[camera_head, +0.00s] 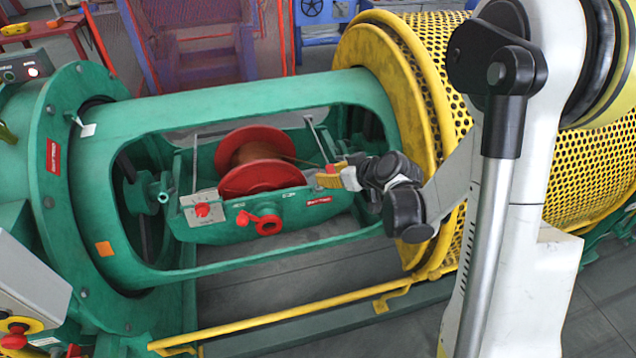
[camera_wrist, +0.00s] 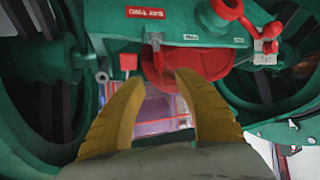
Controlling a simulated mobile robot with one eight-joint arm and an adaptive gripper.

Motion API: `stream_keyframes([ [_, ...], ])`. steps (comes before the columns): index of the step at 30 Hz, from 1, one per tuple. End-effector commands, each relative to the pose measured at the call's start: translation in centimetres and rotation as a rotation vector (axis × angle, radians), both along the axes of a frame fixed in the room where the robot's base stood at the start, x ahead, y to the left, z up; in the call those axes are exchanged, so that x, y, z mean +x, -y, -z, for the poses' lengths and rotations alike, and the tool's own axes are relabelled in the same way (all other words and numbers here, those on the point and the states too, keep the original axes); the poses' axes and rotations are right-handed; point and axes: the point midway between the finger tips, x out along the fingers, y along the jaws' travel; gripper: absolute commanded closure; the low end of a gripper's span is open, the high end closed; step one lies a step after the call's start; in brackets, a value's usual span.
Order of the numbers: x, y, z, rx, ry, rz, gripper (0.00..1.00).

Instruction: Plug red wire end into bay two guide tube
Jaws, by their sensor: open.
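In the head view, a red spool (camera_head: 262,161) wound with copper-coloured wire sits in the green cradle (camera_head: 240,230) inside the tube's opening. A thin strand runs from it to the right, towards my gripper (camera_head: 328,178). My gripper has yellow fingers and is at the cradle's right end. In the wrist view, my gripper (camera_wrist: 160,82) is open, with nothing seen between its fingertips. A small red piece (camera_wrist: 128,62), perhaps the red wire end, shows just beyond the left finger. A small grey round fitting (camera_wrist: 102,77) is beside it; I cannot tell whether it is the guide tube.
The green tube frame (camera_head: 240,105) surrounds the cradle. A red handle (camera_head: 267,224) and red knob (camera_head: 202,210) stick out of the cradle's front. A yellow perforated guard (camera_head: 430,100) is at the right. A yellow rail (camera_head: 290,318) runs along the front.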

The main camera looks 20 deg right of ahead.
Motion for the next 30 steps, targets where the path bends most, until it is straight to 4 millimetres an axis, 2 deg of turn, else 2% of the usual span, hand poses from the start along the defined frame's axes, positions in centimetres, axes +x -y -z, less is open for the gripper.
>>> stream_keyframes([
  [1, 0.6, -0.3, 0.7, 0.001, 0.0, -0.001, 0.61],
  [7, 1.9, -0.8, 1.6, 0.001, 0.0, -0.002, 0.61],
  [15, 4.8, -1.9, 3.9, 0.001, -0.001, 0.0, 0.61],
  [22, 5.0, -2.0, 3.7, 0.0, -0.001, 0.001, 0.62],
  [24, 5.0, -2.0, 3.7, 0.0, -0.001, 0.001, 0.84],
  [26, 5.0, -2.0, 3.7, 0.0, -0.001, 0.001, 1.0],
  [30, 5.0, -2.0, 3.7, 0.0, -0.001, 0.001, 1.0],
])
